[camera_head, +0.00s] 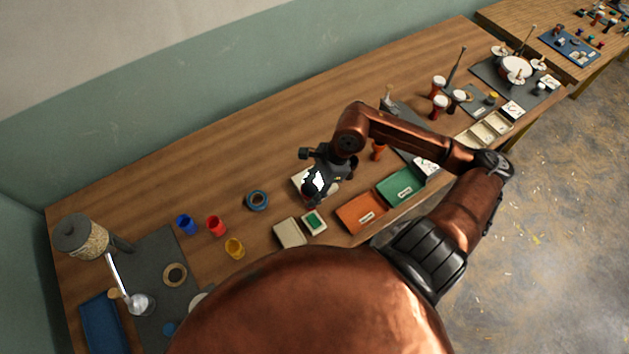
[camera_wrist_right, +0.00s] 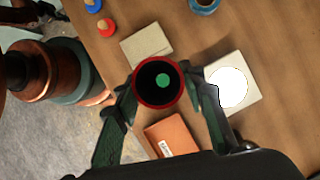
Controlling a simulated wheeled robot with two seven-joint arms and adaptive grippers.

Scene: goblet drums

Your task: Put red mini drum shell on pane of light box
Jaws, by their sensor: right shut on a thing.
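My right gripper (camera_head: 318,190) is over the middle of the table. In the right wrist view its fingers (camera_wrist_right: 160,95) are shut on a red-rimmed mini drum shell (camera_wrist_right: 139,97), seen end-on with a dark inside and a green spot in the middle. In the head view the gripper mostly hides this shell. The light box (camera_wrist_right: 250,103) is a pale square box with a bright round pane (camera_wrist_right: 232,87); in the wrist view it lies right of the shell. In the head view the gripper partly covers the bright pane (camera_head: 313,180). My left gripper is not in view.
Goblet drums (camera_head: 439,105) stand at right.

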